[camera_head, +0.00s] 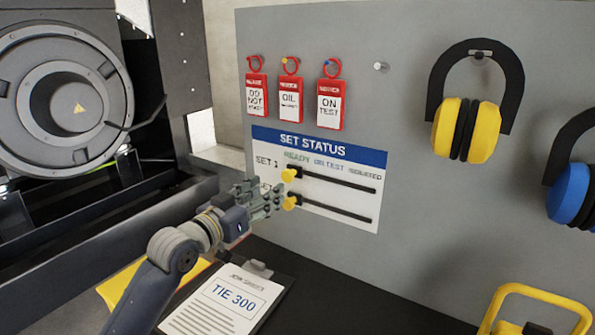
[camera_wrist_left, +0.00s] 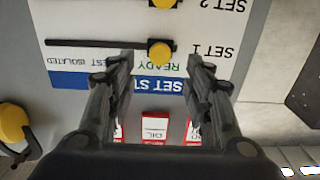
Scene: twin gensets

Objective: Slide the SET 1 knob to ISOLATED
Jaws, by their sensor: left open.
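The SET STATUS board (camera_head: 320,150) is on the grey panel. The yellow SET 1 knob (camera_head: 288,175) is at the READY end, the left end, of the upper black slot (camera_head: 340,181). ISOLATED is printed above the slot's right end. My left gripper (camera_head: 268,196) is open and empty in front of the board's left side, hiding part of the SET 2 label. The left wrist view is upside down; there the SET 1 knob (camera_wrist_left: 160,52) appears between the spread fingertips. I cannot tell whether they touch it. My right gripper is not in view.
The yellow SET 2 knob (camera_head: 290,203) is just below, at its slot's left end. Red tags (camera_head: 290,101) hang above the board. Ear defenders (camera_head: 467,129) hang to the right. A clipboard (camera_head: 225,302) lies on the dark surface below. A genset (camera_head: 65,105) stands at left.

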